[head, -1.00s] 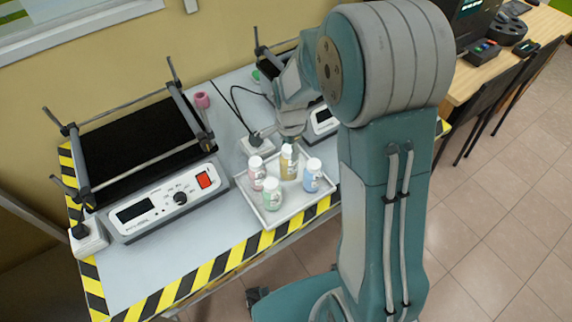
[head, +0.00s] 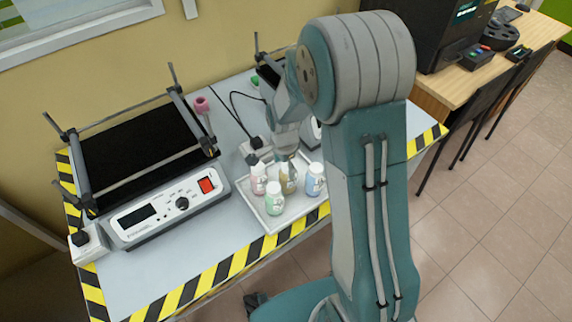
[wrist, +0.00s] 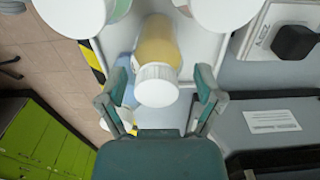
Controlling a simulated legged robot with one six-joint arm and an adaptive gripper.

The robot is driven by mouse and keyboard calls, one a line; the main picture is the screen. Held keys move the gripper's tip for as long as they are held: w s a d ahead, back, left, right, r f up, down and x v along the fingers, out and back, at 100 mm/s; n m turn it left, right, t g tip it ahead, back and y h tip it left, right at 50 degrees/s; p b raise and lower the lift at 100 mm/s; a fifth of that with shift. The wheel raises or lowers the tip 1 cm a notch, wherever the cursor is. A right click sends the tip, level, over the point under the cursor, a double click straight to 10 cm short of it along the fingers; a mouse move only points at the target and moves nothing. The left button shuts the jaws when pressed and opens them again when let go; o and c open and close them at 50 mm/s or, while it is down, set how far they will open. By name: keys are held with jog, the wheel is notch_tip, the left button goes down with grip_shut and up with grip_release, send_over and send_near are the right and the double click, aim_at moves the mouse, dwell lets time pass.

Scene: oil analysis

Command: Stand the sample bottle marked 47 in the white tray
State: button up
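A white tray (head: 268,222) on the bench holds several white-capped bottles. A yellow-tan bottle (head: 288,182) stands toward its back, beside pink (head: 258,185), green (head: 275,204) and blue (head: 314,186) bottles. No number is readable, so I cannot tell which is marked 47. My gripper (head: 289,158) is over the yellow-tan bottle and hides its cap in the head view. In the wrist view, my gripper (wrist: 160,92) is open, with a finger on each side of the yellow bottle's cap (wrist: 157,84) and gaps showing. The blue bottle (wrist: 130,94) is partly behind one finger.
A shaker with a black platform (head: 135,152) and raised bars stands left of the tray. Another device (head: 268,72) is behind my arm. A black plug and cable (head: 254,142) lie behind the tray. Striped tape (head: 215,270) marks the bench's front edge.

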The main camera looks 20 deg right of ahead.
jog(key=shift+a, duration=0.1)
jog(key=shift+d+r, duration=0.2)
notch_tip(320, 180, up, 12)
jog(key=s+r+n+t, duration=0.2)
jog(key=s+r+n, duration=0.4)
jog(key=s, duration=0.4)
jog(key=s+d+r+n+t, duration=0.1)
jog(key=s+r+n+t, duration=0.2)
jog(key=s+r+n, duration=0.4)
jog(key=s+n, duration=0.1)
jog(key=s, duration=0.2)
jog(key=shift+s+r+t, duration=0.15)
jog(key=shift+r+t, duration=0.15)
dwell(0.4)
